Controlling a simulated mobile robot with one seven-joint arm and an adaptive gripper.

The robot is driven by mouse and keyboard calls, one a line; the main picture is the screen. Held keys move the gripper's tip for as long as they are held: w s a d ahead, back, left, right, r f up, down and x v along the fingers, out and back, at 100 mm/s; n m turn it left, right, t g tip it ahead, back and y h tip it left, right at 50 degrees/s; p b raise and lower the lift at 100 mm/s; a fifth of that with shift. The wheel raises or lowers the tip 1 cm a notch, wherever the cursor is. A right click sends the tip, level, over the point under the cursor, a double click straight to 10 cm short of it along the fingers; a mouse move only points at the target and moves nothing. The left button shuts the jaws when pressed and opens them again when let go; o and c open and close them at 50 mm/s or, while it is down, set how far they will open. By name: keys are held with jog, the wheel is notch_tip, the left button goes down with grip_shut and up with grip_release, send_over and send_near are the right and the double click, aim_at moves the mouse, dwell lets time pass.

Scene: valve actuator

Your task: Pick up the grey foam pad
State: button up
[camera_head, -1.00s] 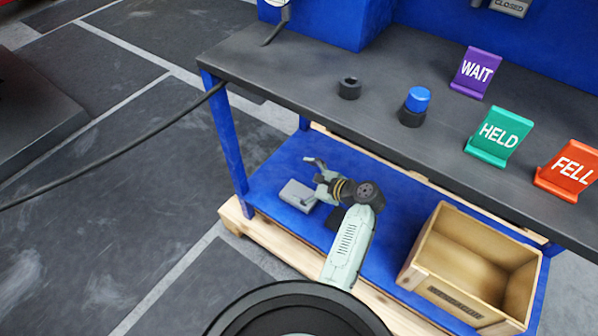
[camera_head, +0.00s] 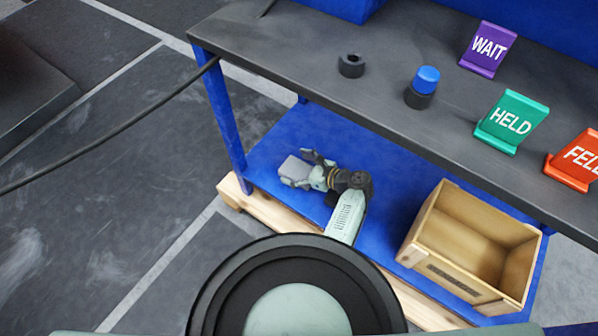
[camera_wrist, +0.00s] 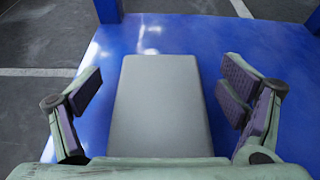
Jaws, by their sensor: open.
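The grey foam pad (camera_head: 294,168) lies on the blue lower shelf (camera_head: 285,140) of the workbench, toward its left end. In the wrist view the pad (camera_wrist: 162,105) is a flat grey block with its long side running away from me. My gripper (camera_head: 300,168) is at the pad, and in the wrist view its open fingers (camera_wrist: 162,92) stand one on each side. Blue shelf shows between the pad and each finger, so neither seems to touch it. The pad's near end is hidden behind the gripper body.
An open wooden crate (camera_head: 432,262) stands on the shelf to the right. The bench top (camera_head: 300,50) overhangs the shelf and carries a black ring (camera_head: 351,65), a blue-capped part (camera_head: 427,80) and WAIT (camera_head: 488,48), HELD (camera_head: 512,122) and FELL (camera_head: 578,160) signs. A blue leg (camera_head: 222,120) stands left of the pad.

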jog(key=shift+x, duration=0.8)
jog(key=shift+c, duration=0.2)
jog(key=c, duration=1.1)
